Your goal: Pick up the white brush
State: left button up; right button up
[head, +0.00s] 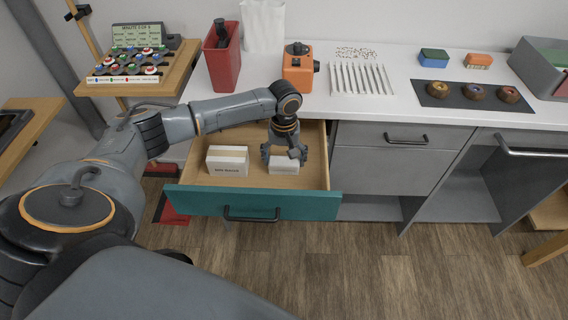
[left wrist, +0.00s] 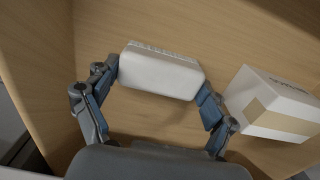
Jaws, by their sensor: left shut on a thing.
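The white brush (head: 284,167) is a white block with rounded edges, inside the open drawer (head: 250,204). It also shows in the left wrist view (left wrist: 160,72), with its smooth side toward the camera. My left gripper (head: 284,156) reaches down into the drawer from above. Its fingers are shut on the two ends of the brush, as the left wrist view shows (left wrist: 160,82). The underside of the brush is hidden, so I cannot tell whether it touches the drawer floor. My right gripper is not in view.
A white box with a tan band (head: 227,160) stands left of the brush in the drawer. The drawer walls enclose both.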

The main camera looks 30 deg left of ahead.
pick_arm(q)
jog(key=shift+r, duration=0.1)
jog(key=shift+r, duration=0.6)
jog(key=s+d+r, duration=0.2)
jog(key=s+r, duration=0.2)
jog(key=s+d+r, duration=0.2)
jog(key=s+r, duration=0.1)
jog(key=s, duration=0.1)
jog(key=s+d+r, duration=0.2)
jog(key=s+r, duration=0.2)
jog(key=shift+s+d+r+p, duration=0.25)
jog(key=shift+d+r+p, duration=0.05)
